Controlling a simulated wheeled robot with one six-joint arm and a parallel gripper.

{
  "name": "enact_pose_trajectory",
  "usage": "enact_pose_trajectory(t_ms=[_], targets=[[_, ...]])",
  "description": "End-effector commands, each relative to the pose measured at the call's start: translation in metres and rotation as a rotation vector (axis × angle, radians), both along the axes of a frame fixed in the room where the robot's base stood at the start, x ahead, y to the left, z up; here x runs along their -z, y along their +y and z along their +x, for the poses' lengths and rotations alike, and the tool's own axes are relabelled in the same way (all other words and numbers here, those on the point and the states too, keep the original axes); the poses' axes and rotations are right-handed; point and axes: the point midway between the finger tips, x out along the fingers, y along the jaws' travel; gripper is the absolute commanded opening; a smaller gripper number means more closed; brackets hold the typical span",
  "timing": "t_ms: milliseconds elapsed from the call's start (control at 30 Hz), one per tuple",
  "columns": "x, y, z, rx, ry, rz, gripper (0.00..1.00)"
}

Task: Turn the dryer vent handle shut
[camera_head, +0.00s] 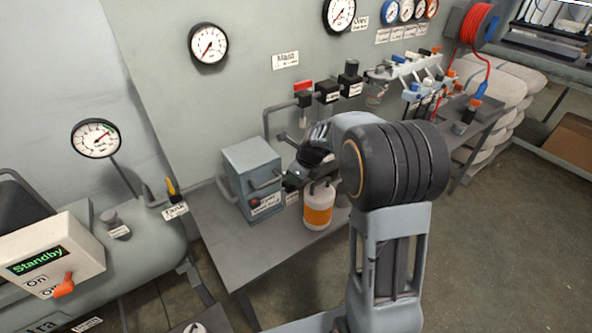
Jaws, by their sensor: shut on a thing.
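The grey-blue dryer box (249,170) stands on the metal bench, with pipes at its sides and a small red part and white label low on its front. My gripper (291,182) is at the right side of this box, above and left of an orange-and-white bottle (319,206). It is shut on a small dark part there, which I take for the dryer vent handle. My own wrist and fingers hide most of the handle, so its angle cannot be told.
Black valves (327,92), one with a red top beside them, stand behind my wrist. Gauges (208,44) hang on the wall. A tank with a "Standby" control box (50,256) is at the left. Bench surface (262,250) in front of the box is clear.

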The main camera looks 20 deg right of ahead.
Motion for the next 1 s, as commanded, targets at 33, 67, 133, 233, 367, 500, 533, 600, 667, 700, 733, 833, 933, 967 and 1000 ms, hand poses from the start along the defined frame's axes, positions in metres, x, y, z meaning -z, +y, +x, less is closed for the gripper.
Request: enact_pose_trajectory(t_ms=[33,67,133,233,367,500,533,600,667,700,733,833,933,967,1000], targets=[[-0.0047,0.0015,-0.0016,0.025,0.004,0.000,0.00],[-0.0040,0.0019,-0.0018,0.039,0.004,0.001,0.00],[-0.0020,0.0021,-0.0021,0.063,0.003,0.000,0.00],[0.0000,0.0022,-0.0021,0.071,0.002,0.001,0.00],[0.0004,0.0021,-0.0021,0.071,0.002,0.001,0.00],[0.0004,0.0022,-0.0020,0.071,0.001,0.002,0.20],[0.0004,0.0020,-0.0021,0.071,0.001,0.002,0.23],[0.0003,0.0018,-0.0019,0.071,0.001,0.001,0.30],[0.0002,0.0016,-0.0018,0.072,0.001,0.001,0.36],[0.0002,0.0014,-0.0018,0.072,0.001,0.001,0.39],[0.0002,0.0014,-0.0018,0.072,0.001,0.001,0.39],[0.0002,0.0012,-0.0017,0.072,0.000,0.000,0.39],[-0.0004,0.0010,-0.0017,0.072,0.000,0.000,0.39],[-0.0014,0.0008,-0.0019,0.072,0.000,0.001,0.39],[-0.0035,0.0003,-0.0023,0.073,-0.001,0.001,0.39]])
